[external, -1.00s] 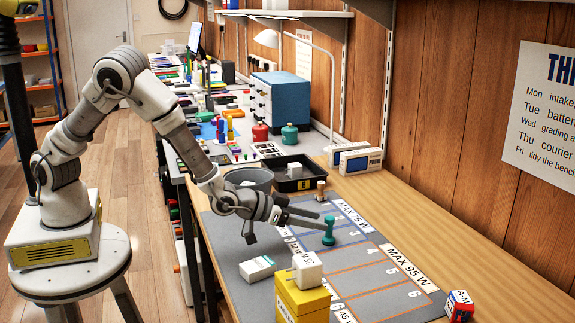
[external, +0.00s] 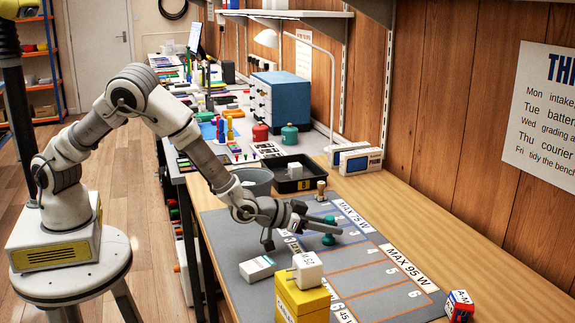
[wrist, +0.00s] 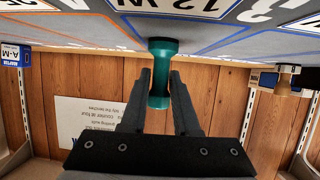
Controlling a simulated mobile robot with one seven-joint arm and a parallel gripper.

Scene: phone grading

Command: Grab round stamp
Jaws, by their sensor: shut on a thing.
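The round stamp (external: 329,236) is teal, with a knob at its top and a wider round base. It stands upright on the grey mat (external: 228,222), near the MAX 75 W strip. My gripper (external: 324,228) reaches in from the left, low over the mat, with its fingers on either side of the stamp. In the wrist view, which is upside down, the stamp (wrist: 160,78) is between the two dark fingers, its base at the mat. The gripper is shut on it. Part of the stamp is hidden by the fingers in the external view.
A wooden-handled stamp (external: 320,190) stands just behind. A yellow box (external: 302,301) with a white adapter (external: 307,268) on top is in front, and a white box (external: 257,268) lies left of it. A black tray (external: 293,180) is behind. The mat's right side is mostly clear.

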